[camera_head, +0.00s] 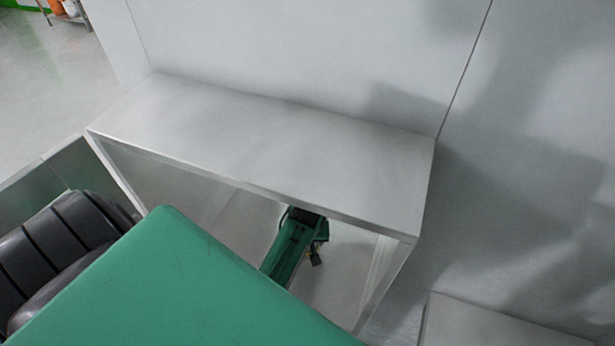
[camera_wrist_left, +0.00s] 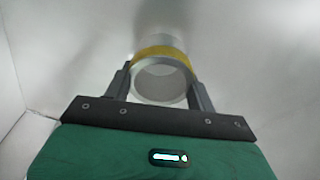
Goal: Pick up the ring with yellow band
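The ring with yellow band (camera_wrist_left: 165,52) is a pale, hollow metal-looking cylinder with a yellow stripe, in the left wrist view. My left gripper (camera_wrist_left: 160,80) has one finger on each side of it. No gap shows between the fingers and the ring, so it looks shut on the ring. Whether the ring still touches the surface behind it I cannot tell. The ring is not visible in the head view. A green arm part of mine reaches under the front edge of a metal table (camera_head: 270,145), its end hidden there. My right gripper is not in view.
The table's top is bare, and its back stands close to a pale wall (camera_head: 300,40). Its front edge and legs lie close around my arm. Another low grey surface (camera_head: 490,325) is at the lower right. Open floor (camera_head: 45,80) shows at the upper left.

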